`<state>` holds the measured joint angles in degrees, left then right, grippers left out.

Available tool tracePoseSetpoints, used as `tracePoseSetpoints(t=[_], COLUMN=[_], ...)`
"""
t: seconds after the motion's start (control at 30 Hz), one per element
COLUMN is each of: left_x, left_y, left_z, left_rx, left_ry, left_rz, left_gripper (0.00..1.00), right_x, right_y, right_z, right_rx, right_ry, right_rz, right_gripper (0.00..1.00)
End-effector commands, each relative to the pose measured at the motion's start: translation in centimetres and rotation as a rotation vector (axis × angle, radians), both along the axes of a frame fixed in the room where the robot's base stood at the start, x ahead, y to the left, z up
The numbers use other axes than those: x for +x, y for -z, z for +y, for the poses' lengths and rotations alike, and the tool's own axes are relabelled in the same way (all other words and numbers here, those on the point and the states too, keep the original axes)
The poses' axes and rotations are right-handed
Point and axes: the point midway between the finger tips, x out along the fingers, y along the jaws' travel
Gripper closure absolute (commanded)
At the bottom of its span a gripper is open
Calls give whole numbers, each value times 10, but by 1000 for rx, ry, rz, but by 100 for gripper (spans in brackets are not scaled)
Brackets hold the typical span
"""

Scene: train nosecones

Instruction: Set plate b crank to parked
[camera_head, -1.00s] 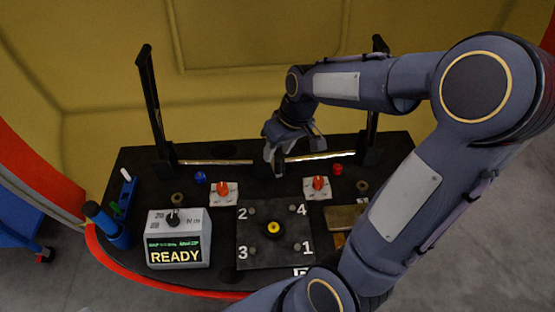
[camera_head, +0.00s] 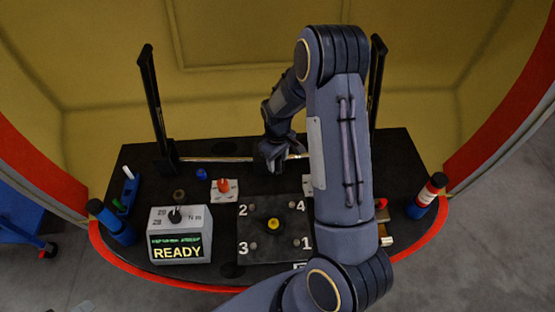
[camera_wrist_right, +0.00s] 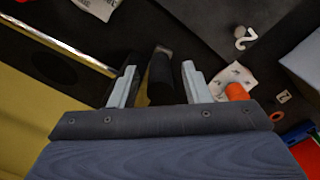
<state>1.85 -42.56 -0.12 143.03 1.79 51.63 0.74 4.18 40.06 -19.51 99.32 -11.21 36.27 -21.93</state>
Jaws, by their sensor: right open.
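Two white plates with orange-red turning handles stand on the black table: the left plate (camera_head: 232,193) with its handle (camera_head: 224,184), and the right plate (camera_head: 307,186), mostly hidden behind my right arm. I cannot read which is plate b. My right gripper (camera_head: 268,160) is low at the back of the table, beside the metal rod and between the plates. In the right wrist view the gripper (camera_wrist_right: 158,84) is open, with a dark post-like piece (camera_wrist_right: 160,75) between its fingers; contact is unclear. The left handle (camera_wrist_right: 236,91) shows right of the fingers. My left gripper is out of view.
A square plate numbered 1 to 4 (camera_head: 258,247) lies in front, with a yellow centre. A READY display box (camera_head: 180,249) and a blue bottle (camera_head: 118,228) stand left; another bottle (camera_head: 425,196) stands right. Two black uprights (camera_head: 154,105) flank the rod (camera_head: 215,159).

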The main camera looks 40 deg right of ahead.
Motion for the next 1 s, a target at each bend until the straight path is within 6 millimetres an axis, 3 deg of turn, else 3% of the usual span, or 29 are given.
tracePoseSetpoints(t=[0.33, 0.67, 1.0], left_x=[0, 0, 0], left_y=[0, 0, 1], left_z=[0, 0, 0], left_rx=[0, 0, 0], left_ry=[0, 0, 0], left_rz=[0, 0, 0], left_gripper=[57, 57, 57], right_x=[0, 0, 0], right_y=[6, 6, 6], right_z=[0, 0, -1], right_rx=[0, 0, 0], right_ry=[0, 1, -9], right_rz=[-2, -2, -2], right_gripper=[57, 99, 100])
